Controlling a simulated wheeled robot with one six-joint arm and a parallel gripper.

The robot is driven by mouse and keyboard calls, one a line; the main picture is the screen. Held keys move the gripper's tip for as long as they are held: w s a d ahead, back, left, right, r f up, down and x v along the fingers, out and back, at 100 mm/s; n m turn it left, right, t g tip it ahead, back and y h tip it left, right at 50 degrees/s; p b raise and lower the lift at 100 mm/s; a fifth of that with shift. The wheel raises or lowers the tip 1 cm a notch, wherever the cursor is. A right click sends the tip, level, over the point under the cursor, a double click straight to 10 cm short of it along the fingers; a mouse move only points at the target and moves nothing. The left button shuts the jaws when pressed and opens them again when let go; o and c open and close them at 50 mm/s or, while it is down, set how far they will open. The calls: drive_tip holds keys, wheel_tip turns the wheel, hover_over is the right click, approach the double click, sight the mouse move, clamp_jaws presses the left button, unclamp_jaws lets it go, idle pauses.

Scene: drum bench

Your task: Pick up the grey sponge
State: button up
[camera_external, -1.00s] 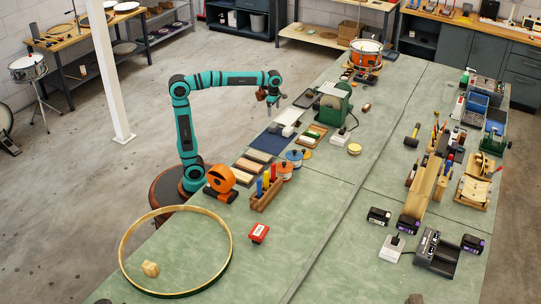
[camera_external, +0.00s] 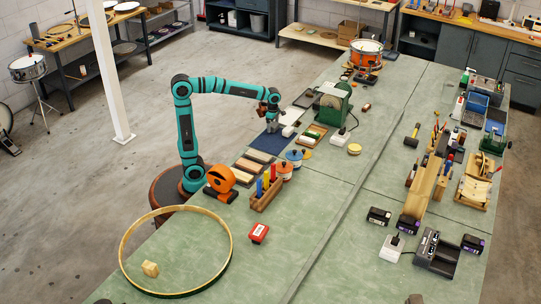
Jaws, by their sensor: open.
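My gripper (camera_external: 271,124) points down, low over the far end of a dark blue mat (camera_external: 265,144) on the green bench. Its jaws are open. A small grey shape shows at the fingertips, and the grey sponge cannot be told apart from the fingers there. A small white block (camera_external: 289,131) lies on the mat just right of my gripper. Whether the fingers touch anything is too small to tell.
A green machine (camera_external: 333,104) stands right of the mat, with a pale sheet (camera_external: 291,115) beside it. The bench's middle is mostly clear.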

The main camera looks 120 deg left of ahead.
drive_tip(key=shift+f, duration=0.5)
drive_tip(key=c, duration=1.1)
drive_tip(key=shift+o, duration=0.2)
drive_tip(key=shift+r, duration=0.1)
